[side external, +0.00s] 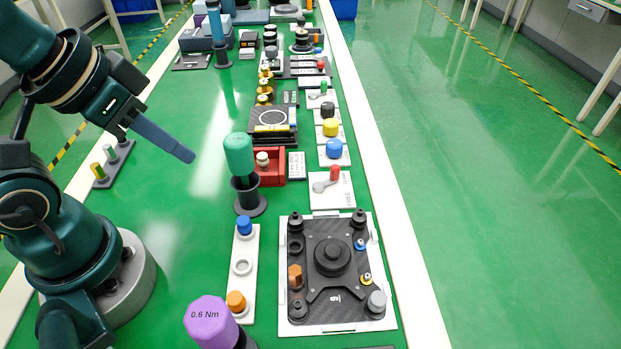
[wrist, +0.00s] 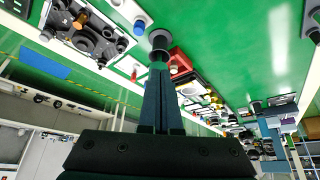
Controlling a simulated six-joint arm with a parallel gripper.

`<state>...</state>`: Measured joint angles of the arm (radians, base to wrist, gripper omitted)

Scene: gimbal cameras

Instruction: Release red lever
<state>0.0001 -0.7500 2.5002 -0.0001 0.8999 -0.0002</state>
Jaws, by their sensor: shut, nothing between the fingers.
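The red lever (side external: 334,174) has a red knob and a grey arm on a white plate (side external: 341,194). The plate is right of the table's middle, just beyond the carbon-fibre fixture, with the word FREE printed on it. The lever's grey arm points to the left from the knob. My gripper (side external: 190,156) is shut and empty, in the air over the green table, well to the left of the lever and apart from it. In the wrist view, its closed fingers (wrist: 159,72) point towards the dark stand and red box.
A teal-handled tool (side external: 239,155) in a black stand and a red box (side external: 268,166) stand between my gripper and the lever. A blue knob (side external: 334,149) sits just beyond the lever. A purple 0.6 Nm tool (side external: 210,320) stands in front. The table's left middle is mostly clear.

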